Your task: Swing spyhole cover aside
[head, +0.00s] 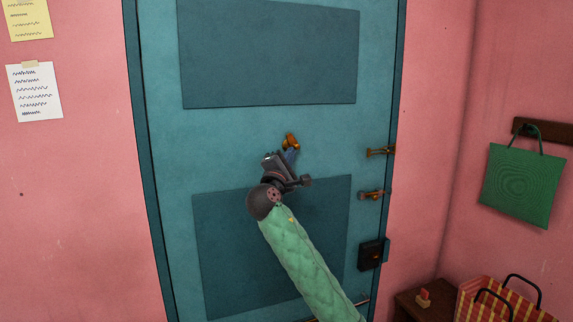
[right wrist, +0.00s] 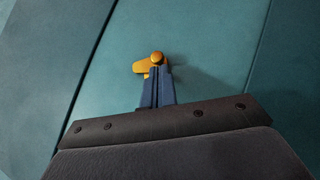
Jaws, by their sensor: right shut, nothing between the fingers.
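The spyhole cover (head: 291,141) is a small orange-brown piece on the teal door (head: 265,130), between its two darker panels. In the right wrist view the cover (right wrist: 145,67) shows as a yellow-orange tab reaching left from a round knob. My right gripper (head: 290,153) is at the cover's lower end in the head view. In the right wrist view its shut blue fingers (right wrist: 158,70) overlap the cover's lower right part, just under the knob. Nothing is between the fingers. I cannot tell whether they touch the cover. My left gripper is out of view.
A door chain or latch (head: 380,151), a second latch (head: 374,194) and a dark lock box (head: 373,254) line the door's right edge. A green bag (head: 522,185) hangs on the right wall. A striped bag (head: 535,309) stands by a brown cabinet (head: 425,310).

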